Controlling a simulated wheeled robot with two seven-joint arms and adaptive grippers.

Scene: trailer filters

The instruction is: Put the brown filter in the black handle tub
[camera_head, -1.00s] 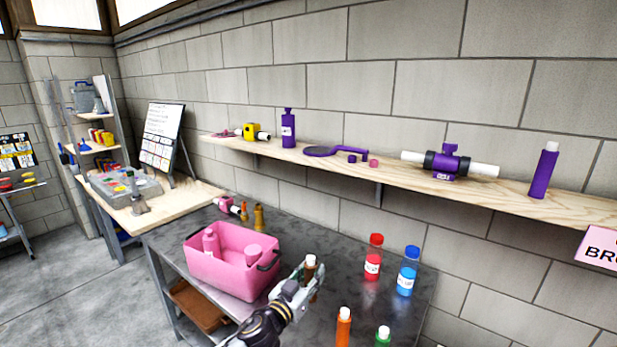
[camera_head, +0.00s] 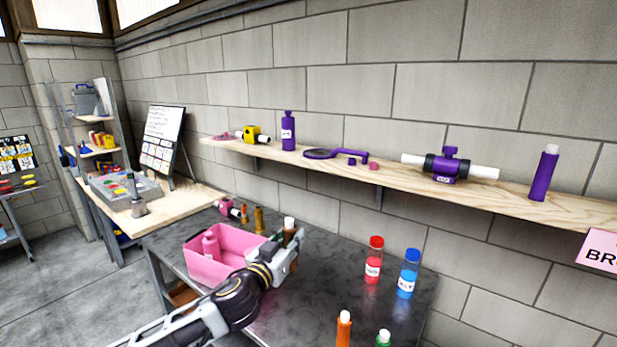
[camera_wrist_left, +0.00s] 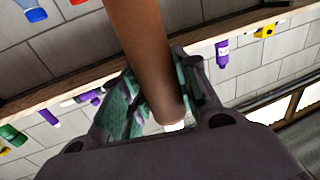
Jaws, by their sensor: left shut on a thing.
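The brown filter (camera_head: 289,239), a brown bottle-like piece with a white cap, is upright in my left gripper (camera_head: 287,249). In the left wrist view the brown filter (camera_wrist_left: 145,50) runs between the green-lined fingers of the gripper (camera_wrist_left: 150,105), which is shut on it. The pink tub (camera_head: 206,270) stands on the dark table, just left of the gripper; a pink bottle (camera_head: 211,246) is inside it. My arm and gripper cover the tub's right side, and its black handle is hidden there. The filter looks just beyond the tub's right rim. My right gripper is not in view.
A red bottle (camera_head: 374,262), a blue bottle (camera_head: 408,275), an orange bottle (camera_head: 343,331) and a green one (camera_head: 383,339) stand to the right. Small gold bottles (camera_head: 258,220) stand behind the tub. A wall shelf (camera_head: 400,182) with purple items runs above. The table's middle is clear.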

